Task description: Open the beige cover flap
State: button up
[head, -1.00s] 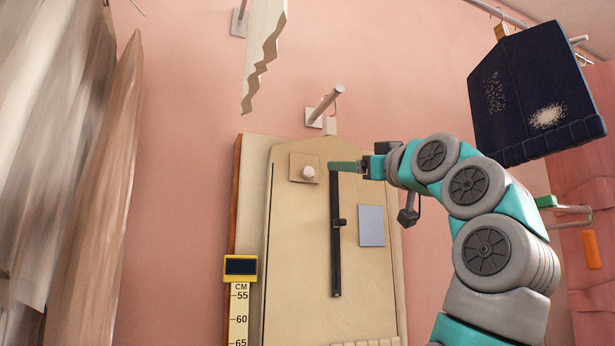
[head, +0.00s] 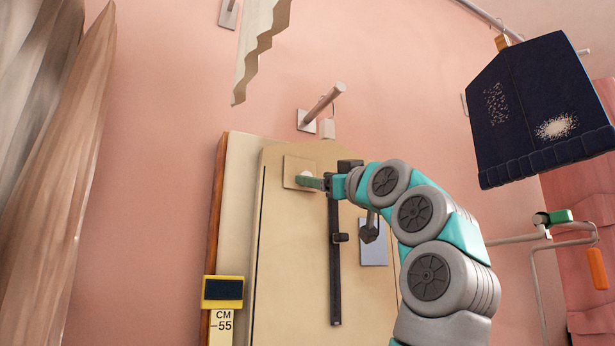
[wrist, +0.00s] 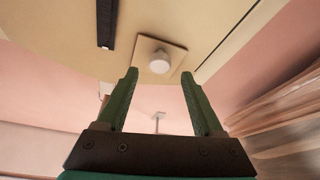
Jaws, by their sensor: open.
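The beige cover flap (head: 294,166) is a small square plate on the upper left of the cream board, and it lies flat against it. Its round white knob (wrist: 159,62) shows clearly in the wrist view, in front of the flap (wrist: 177,54). My gripper (head: 308,181) is at the flap and partly hides the knob in the head view. In the wrist view my gripper (wrist: 160,73) has its green fingers spread and empty. The knob appears centred between the fingertips, just beyond them. I cannot tell any contact.
A black vertical rail with a slider (head: 336,260) and a blue-grey panel (head: 373,252) lie right of the flap. A wall peg (head: 322,104) juts out above the board. A dark blue garment (head: 535,105) hangs at the right, and brown drapes (head: 75,190) at the left.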

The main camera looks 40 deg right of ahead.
aim_at(304, 172)
jog(key=shift+p+x, duration=0.45)
jog(key=shift+x, duration=1.6)
grip_shut()
